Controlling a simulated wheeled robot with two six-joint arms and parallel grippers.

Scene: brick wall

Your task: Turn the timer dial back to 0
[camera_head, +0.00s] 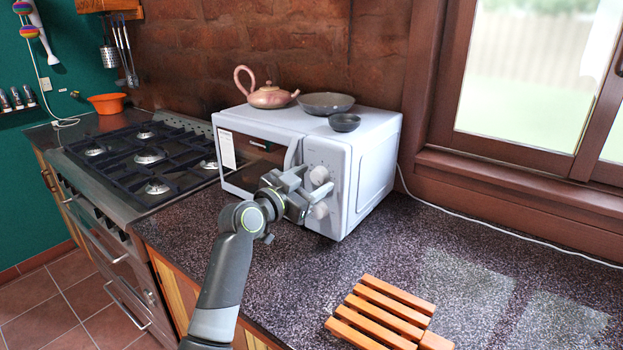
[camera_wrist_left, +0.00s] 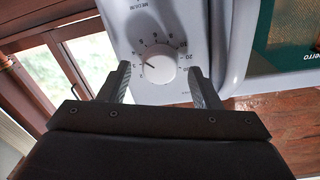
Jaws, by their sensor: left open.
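The microwave (camera_head: 372,165) stands on the counter, with two white dials on its front: an upper one (camera_head: 319,175) and a lower one (camera_head: 320,210). My left gripper (camera_head: 303,190) is open in front of this panel. In the left wrist view, the round white timer dial (camera_wrist_left: 156,67) with numbers around it lies between the open fingers of my left gripper (camera_wrist_left: 158,75). Gaps show on both sides of the dial. Its dark pointer mark points left and slightly up. My right gripper is in neither view.
A teapot (camera_head: 268,96), a shallow bowl (camera_head: 325,103) and a small dark bowl (camera_head: 344,122) stand on the microwave. A slatted wooden rack (camera_head: 385,312) lies at the counter's front. A gas stove (camera_head: 150,160) is at left. The counter right of the microwave is clear.

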